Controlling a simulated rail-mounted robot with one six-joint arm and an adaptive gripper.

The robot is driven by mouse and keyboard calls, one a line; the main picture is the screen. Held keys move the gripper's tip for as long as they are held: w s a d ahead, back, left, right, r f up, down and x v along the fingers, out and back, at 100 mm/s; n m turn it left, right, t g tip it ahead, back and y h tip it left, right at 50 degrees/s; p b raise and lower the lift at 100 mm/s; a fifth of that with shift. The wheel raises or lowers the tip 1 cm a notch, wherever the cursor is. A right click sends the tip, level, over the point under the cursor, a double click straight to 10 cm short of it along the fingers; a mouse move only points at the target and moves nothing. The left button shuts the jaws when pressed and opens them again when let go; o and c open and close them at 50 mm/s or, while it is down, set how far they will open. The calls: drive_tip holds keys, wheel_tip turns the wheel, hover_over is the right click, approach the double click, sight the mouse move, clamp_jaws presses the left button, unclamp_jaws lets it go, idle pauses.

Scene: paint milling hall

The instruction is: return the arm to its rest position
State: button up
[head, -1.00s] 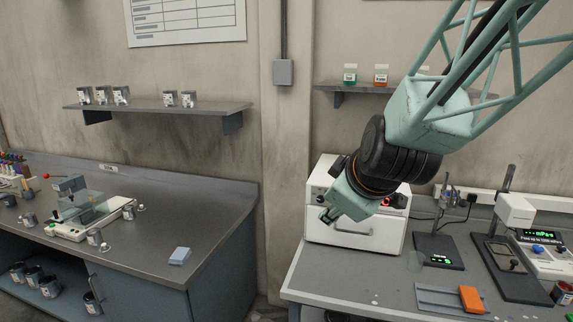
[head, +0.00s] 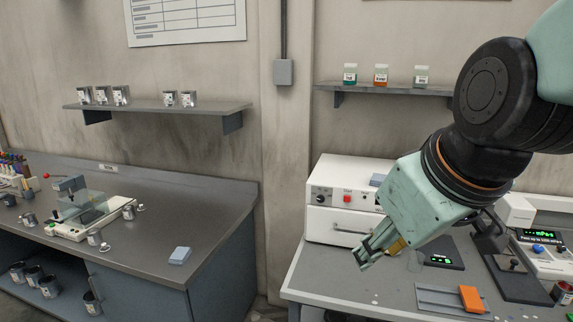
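My gripper (head: 364,258) is at the right in the head view, at the end of my pale green arm with black joints. It hangs in the air in front of the white oven-like box (head: 330,226) and above the right bench (head: 350,287), tilted down to the left. Its fingers are small here, and I cannot tell whether they are open or shut. I see no object held at the fingertips.
An orange block (head: 471,299) lies on a grey plate on the right bench. A stand (head: 513,262) and a device with a green display (head: 440,259) stand behind. Jars (head: 381,75) line the upper shelf. The left bench (head: 215,215) holds a blue block (head: 180,255).

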drive_tip(key=s+d+m+g, duration=0.1)
drive_tip(key=s+d+m, duration=0.1)
drive_tip(key=s, duration=0.7)
drive_tip(key=s+d+m+g+h, duration=0.1)
drive_tip(key=s+d+m, duration=0.1)
drive_tip(key=s, duration=0.7)
drive_tip(key=shift+d+m, duration=0.35)
drive_tip(key=shift+m, duration=0.25)
drive_tip(key=shift+f, duration=0.1)
drive_tip(key=shift+c, duration=0.7)
